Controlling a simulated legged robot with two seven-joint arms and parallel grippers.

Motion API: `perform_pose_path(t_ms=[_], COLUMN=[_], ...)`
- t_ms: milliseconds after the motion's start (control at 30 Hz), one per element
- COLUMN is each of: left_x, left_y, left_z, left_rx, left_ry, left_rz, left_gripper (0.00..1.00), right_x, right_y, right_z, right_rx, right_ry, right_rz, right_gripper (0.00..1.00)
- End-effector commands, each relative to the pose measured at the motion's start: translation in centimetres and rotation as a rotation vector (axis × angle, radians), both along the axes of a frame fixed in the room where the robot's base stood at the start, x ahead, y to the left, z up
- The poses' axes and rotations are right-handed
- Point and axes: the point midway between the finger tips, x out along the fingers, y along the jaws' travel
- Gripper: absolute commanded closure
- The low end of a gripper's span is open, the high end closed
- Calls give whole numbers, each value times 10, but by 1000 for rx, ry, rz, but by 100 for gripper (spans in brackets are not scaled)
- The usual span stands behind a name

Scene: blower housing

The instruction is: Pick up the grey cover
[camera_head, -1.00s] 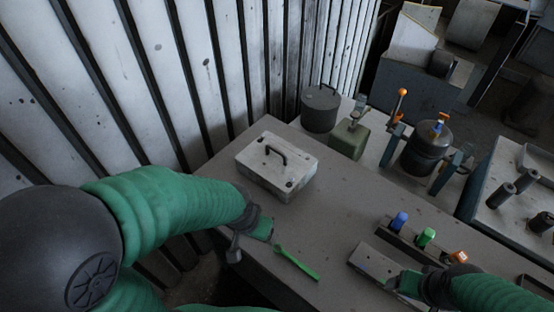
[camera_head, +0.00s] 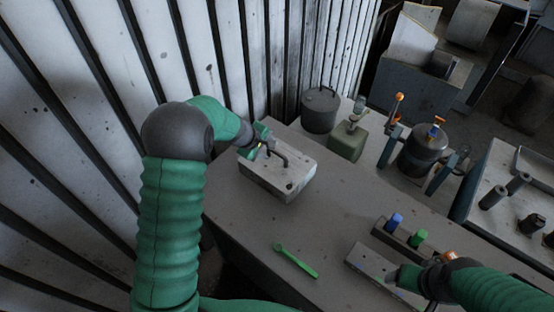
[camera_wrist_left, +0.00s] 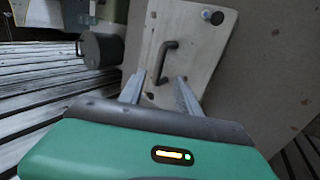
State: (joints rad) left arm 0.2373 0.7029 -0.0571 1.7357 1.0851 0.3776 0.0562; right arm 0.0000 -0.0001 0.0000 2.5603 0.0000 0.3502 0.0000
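The grey cover (camera_head: 273,178) is a pale grey, worn rectangular block with a dark bar handle (camera_head: 277,154) on top. It lies on the grey table near the slatted wall. My left gripper (camera_head: 262,146) is at the cover's far left side, close to the handle. In the left wrist view the gripper (camera_wrist_left: 161,93) is open, its two fingers apart and pointing at the cover (camera_wrist_left: 197,52). The handle (camera_wrist_left: 160,62) stands ahead, between the lines of the fingers, and I see no grip on it. My right gripper (camera_head: 407,277) is low at the right; its fingers are unclear.
A green wrench (camera_head: 296,262) lies on the table in front of the cover. A rack with blue (camera_head: 394,221), green (camera_head: 418,239) and orange pieces stands at the right. A dark cylinder (camera_head: 320,110) and a green box (camera_head: 348,142) stand behind the cover.

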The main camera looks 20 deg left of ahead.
Motion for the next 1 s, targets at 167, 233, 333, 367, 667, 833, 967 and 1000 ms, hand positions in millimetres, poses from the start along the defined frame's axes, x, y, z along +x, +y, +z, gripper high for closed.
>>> perform_pose_path(t_ms=[167, 233, 333, 367, 667, 833, 967, 1000], left_x=[13, 17, 26, 29, 42, 42, 42, 42], left_y=[-3, -5, -9, -11, -14, -14, -14, -14], left_z=[-20, -25, -37, -42, -64, -64, -64, -64], left_rx=[1, 1, -1, -1, 2, 2, 2, 2], left_ry=[0, 0, 2, 2, -1, -1, -1, -1], left_rz=[-1, -1, -1, -2, -2, -2, -1, -1], left_gripper=[60, 60, 60, 60, 60, 73, 90, 95], right_x=[0, 0, 0, 0, 0, 0, 0, 0], right_y=[0, 0, 0, 0, 0, 0, 0, 0], right_z=[4, 8, 18, 21, 23, 23, 23, 23], right_rx=[0, 0, 0, 0, 0, 0, 0, 0], right_ry=[0, 0, 0, -1, 0, 0, 0, 0], right_rz=[0, 0, 0, 0, 0, 0, 0, 0], right_gripper=[26, 26, 26, 26, 26, 26, 26, 26])
